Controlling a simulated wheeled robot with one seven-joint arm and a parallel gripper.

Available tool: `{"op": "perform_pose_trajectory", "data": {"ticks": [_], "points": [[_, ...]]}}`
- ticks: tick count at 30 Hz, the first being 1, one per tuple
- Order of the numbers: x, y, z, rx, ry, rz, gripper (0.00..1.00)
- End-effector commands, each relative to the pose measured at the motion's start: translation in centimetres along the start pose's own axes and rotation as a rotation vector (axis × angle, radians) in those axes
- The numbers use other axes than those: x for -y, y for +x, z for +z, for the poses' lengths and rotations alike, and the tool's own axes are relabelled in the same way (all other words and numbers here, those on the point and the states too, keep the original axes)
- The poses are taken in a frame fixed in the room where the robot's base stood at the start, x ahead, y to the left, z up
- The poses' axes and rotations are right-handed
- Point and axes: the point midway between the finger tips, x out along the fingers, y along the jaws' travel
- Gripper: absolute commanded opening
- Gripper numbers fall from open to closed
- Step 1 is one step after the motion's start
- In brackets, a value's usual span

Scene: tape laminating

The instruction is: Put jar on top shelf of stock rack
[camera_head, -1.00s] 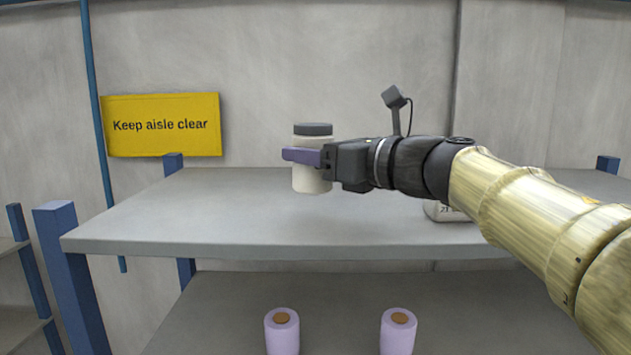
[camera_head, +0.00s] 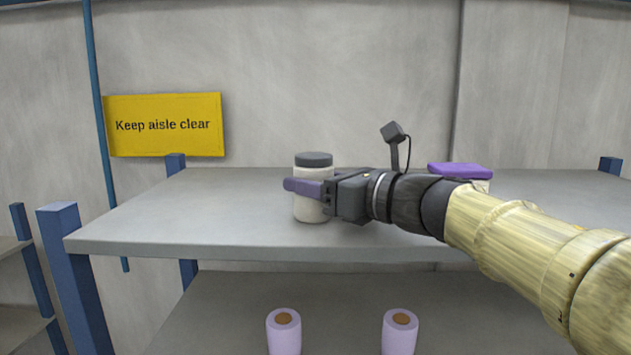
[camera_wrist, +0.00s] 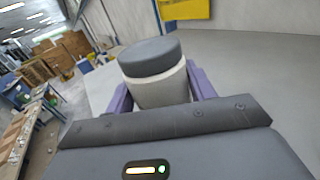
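The jar (camera_head: 312,209) is white with a dark grey lid and is upright at the top shelf (camera_head: 180,228) of the stock rack. My gripper (camera_head: 306,188) reaches in from the right, with its purple fingers around the jar's middle. In the wrist view the jar (camera_wrist: 158,88) stands between the two fingers (camera_wrist: 160,92). The jar's base appears at or very near the shelf surface; I cannot tell whether it touches.
A white container with a purple lid (camera_head: 460,170) stands on the top shelf behind my arm, partly hidden. Two lilac rolls (camera_head: 284,335) sit on the shelf below. A yellow sign (camera_head: 163,125) hangs on the wall. The left part of the top shelf is clear.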

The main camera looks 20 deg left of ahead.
Motion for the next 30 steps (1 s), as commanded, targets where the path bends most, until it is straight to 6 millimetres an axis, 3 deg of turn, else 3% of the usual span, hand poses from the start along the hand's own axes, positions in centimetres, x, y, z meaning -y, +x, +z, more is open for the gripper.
{"op": "perform_pose_trajectory", "data": {"ticks": [1, 3, 16, 20, 30], "points": [[0.0, 0.0, 0.0, 0.0, 0.0, 0.0, 0.64], [0.0, 0.0, 0.0, 0.0, 0.0, 0.0, 0.76], [0.1, -0.8, -0.1, 0.002, -0.001, -0.002, 0.76], [0.1, -2.6, -0.2, 0.003, -0.002, -0.003, 0.76], [0.1, -9.2, -0.3, 0.002, -0.002, -0.004, 0.76]]}}
